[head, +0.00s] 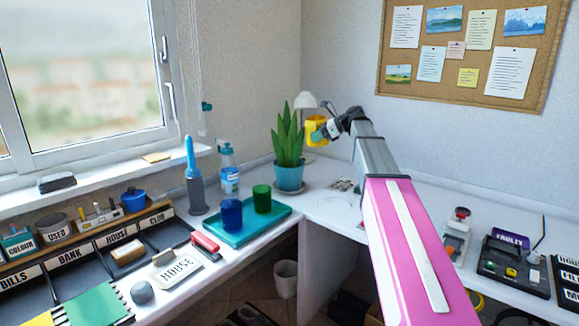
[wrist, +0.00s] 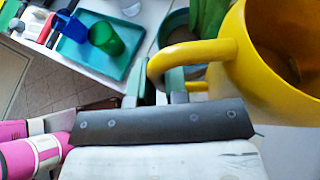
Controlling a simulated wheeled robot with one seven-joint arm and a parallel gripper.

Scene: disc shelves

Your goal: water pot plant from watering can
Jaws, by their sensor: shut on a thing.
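A yellow watering can (head: 313,127) hangs in the air at the back corner, just right of the pot plant's leaves (head: 288,137). My gripper (head: 323,133) is shut on the can's handle; in the wrist view the handle (wrist: 188,52) curves down to the green fingers (wrist: 160,85). The can's body (wrist: 262,75) fills the upper right there, and I see partly into its open top. The plant stands upright in a blue pot (head: 289,178) on the counter. Its leaves (wrist: 208,18) show behind the can in the wrist view. I cannot make out the spout or any water.
A teal tray (head: 240,232) with a blue cup (head: 230,214) and a green cup (head: 262,198) stands left of the pot. A spray bottle (head: 229,168) is behind it. A white lamp (head: 306,103) stands close behind the can. Some counter right of the pot is fairly clear.

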